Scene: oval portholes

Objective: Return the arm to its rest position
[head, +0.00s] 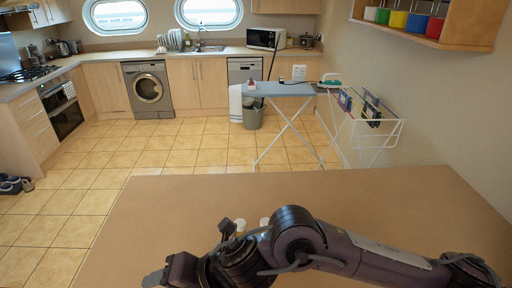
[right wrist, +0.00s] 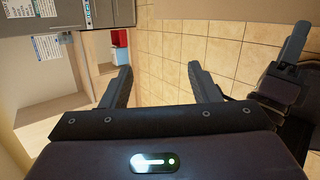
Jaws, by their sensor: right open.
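My right arm (head: 375,255) comes in from the right and reaches left, low over the brown table (head: 300,190). Its dark wrist end is at the bottom of the head view, where its jaws are hard to make out. In the right wrist view my right gripper (right wrist: 161,78) is open, its two fingers apart with nothing between them. A dark jointed part with a finger-like tip shows at the right of that view. It seems to be part of my left gripper (right wrist: 290,60); its jaws cannot be made out.
Small white things (head: 264,222) show just behind the arm on the table. An ironing board (head: 285,90) and a drying rack (head: 372,115) stand beyond it. A wall shelf (head: 440,40) with coloured pots is at upper right. The tiled floor (head: 190,145) is open at left.

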